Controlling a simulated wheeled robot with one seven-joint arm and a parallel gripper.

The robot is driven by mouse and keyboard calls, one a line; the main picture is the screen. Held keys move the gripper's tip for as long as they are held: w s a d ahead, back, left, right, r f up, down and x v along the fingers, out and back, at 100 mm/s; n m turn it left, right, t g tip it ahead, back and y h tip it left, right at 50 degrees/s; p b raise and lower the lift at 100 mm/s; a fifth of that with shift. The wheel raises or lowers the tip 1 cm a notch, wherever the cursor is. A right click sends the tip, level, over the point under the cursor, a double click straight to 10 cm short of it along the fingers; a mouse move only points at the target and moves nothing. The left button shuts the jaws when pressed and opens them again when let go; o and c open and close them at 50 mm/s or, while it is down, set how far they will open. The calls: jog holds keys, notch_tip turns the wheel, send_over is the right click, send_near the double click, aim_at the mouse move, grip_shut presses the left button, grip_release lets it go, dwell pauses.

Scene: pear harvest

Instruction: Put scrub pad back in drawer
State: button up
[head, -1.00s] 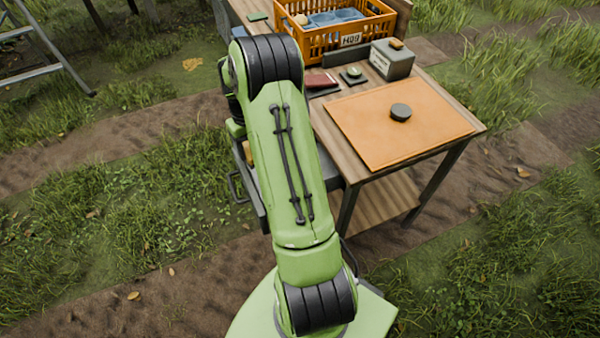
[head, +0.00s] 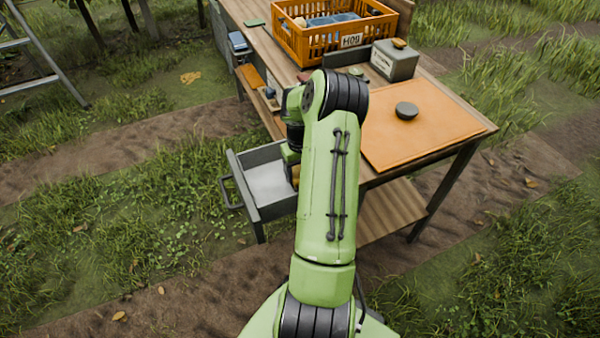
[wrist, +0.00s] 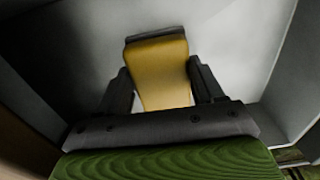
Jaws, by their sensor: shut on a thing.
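The drawer (head: 265,180) stands pulled out from the left side of the wooden table, its light grey inside partly visible in the head view. In the wrist view, its pale walls and floor (wrist: 75,55) surround the gripper. My gripper (wrist: 160,75) is shut on the yellow scrub pad (wrist: 160,72), which has a dark strip along its far edge. A small yellowish part of the pad (head: 294,175) shows beside my arm at the drawer's right side. My arm hides most of the gripper in the head view. I cannot tell whether the pad touches the drawer floor.
On the table are an orange mat (head: 425,135) with a dark round object (head: 406,110), a grey box (head: 395,62), and an orange crate (head: 300,40). A ladder (head: 45,60) stands far left. Grass and soil lie left of the drawer.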

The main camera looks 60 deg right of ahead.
jog(key=shift+r, duration=0.15)
jog(key=shift+f, duration=0.2)
jog(key=o, duration=1)
